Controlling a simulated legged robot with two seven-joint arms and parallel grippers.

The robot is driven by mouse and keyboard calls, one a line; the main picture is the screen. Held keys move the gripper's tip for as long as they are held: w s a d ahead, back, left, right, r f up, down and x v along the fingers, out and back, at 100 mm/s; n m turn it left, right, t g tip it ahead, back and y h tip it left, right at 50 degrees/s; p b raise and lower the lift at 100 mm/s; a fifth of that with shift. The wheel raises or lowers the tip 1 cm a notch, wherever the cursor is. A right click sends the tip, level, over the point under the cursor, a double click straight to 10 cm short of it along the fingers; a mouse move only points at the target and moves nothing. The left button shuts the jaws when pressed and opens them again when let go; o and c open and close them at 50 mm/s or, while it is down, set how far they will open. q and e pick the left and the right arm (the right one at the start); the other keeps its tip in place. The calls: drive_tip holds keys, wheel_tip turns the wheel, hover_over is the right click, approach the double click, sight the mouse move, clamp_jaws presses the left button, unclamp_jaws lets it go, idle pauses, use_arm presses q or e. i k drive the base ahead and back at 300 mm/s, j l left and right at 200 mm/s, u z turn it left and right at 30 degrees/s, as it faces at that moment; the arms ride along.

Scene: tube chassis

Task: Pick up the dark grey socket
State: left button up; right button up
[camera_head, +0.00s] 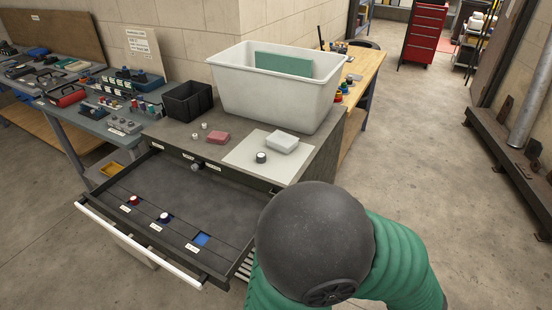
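A small dark cylinder with a pale top (261,157) stands upright on a white sheet on the cabinet top; it may be the dark grey socket. A small grey round piece (197,167) shows at the back of the open drawer, near a label; I cannot tell whether it is a socket. Two tiny pale pieces (203,125) sit near the black bin. Neither of my grippers is in view. A green-sleeved arm link of mine with a dark round joint fills the lower right and hides part of the drawer's right side and cabinet.
The drawer (150,258) is pulled out, with red and blue pieces in labelled slots. The floor at right is clear.

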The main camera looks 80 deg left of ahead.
sight(261, 159)
drive_tip(key=i+j+u, duration=0.1)
drive_tip(key=i+u, duration=0.15)
drive_tip(key=u, duration=0.15)
drive_tip(key=i+u, duration=0.35)
drive_tip(key=i+l+u, duration=0.1)
drive_tip(key=u, duration=0.3)
drive_tip(key=i+l+u, duration=0.2)
drive_tip(key=i+u, duration=0.2)
drive_tip(key=k, duration=0.05)
